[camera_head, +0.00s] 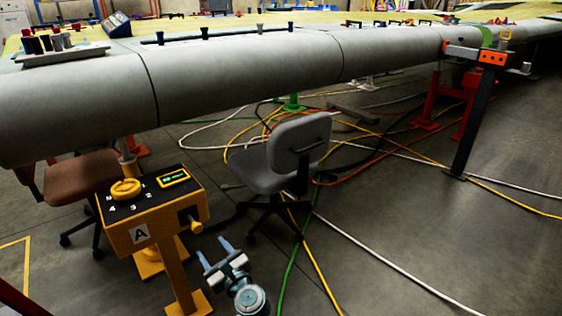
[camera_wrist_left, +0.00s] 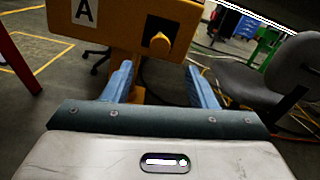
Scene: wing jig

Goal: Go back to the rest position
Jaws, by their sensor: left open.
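My left gripper (camera_head: 215,254) is at the bottom of the head view, just right of the yellow control box's post. Its two blue fingers are apart with nothing between them. In the left wrist view the open fingers (camera_wrist_left: 158,84) point toward the yellow control box (camera_head: 155,212), marked "A". The box has a yellow handwheel (camera_head: 126,188) on top, a small green display and a yellow knob (camera_head: 196,227) on its side. The knob also shows in the left wrist view (camera_wrist_left: 158,41), beyond the fingers and apart from them. My right gripper is in neither view.
A grey office chair (camera_head: 285,155) stands right of the box, and a brown chair (camera_head: 82,178) stands behind it. The long grey wing (camera_head: 240,64) spans the back. Cables (camera_head: 300,262) lie over the floor. The floor at lower right (camera_head: 460,260) is mostly clear.

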